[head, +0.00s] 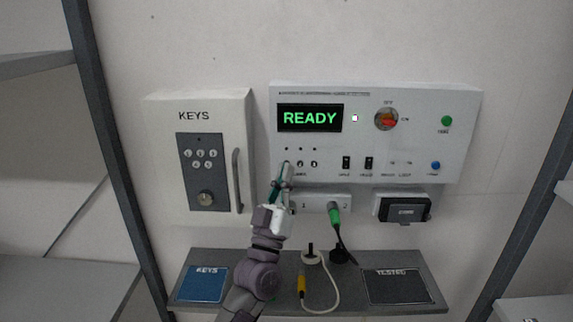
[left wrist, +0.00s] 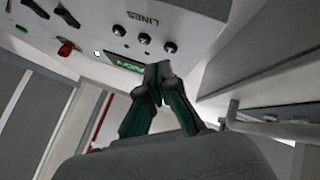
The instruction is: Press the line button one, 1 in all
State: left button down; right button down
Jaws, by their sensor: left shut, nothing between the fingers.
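The white wall panel (head: 440,160) carries a row of small black line buttons at its lower left. In the left wrist view they show as three round black knobs beside the word LINES; the one nearest my fingers is the end button (left wrist: 170,47), leftmost in the head view. My left gripper (head: 286,165) is shut and empty, its fingertips (left wrist: 158,68) just by that end button. I cannot tell whether they touch it; the gripper partly covers it in the head view. My right gripper is not in view.
The display (head: 310,118) reads READY in green. A keys box (head: 243,120) with a handle stands left. A shelf (head: 350,295) with cables lies below.

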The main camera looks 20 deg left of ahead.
pick_arm(q)
jog(key=shift+w, duration=0.15)
dwell(0.3)
jog(key=shift+w+a, duration=0.15)
jog(key=shift+w, duration=0.15)
jog(key=shift+w+a, duration=0.1)
jog(key=shift+w, duration=0.2)
dwell(0.5)
jog(key=shift+s, duration=0.1)
jog(key=shift+s+d, duration=0.25)
jog(key=shift+s, duration=0.4)
jog(key=s+p, duration=0.1)
jog(key=s, duration=0.1)
jog(key=s+d+p, duration=0.1)
jog(key=s, duration=0.1)
jog(key=shift+s+d, duration=0.2)
jog(key=shift+s, duration=0.2)
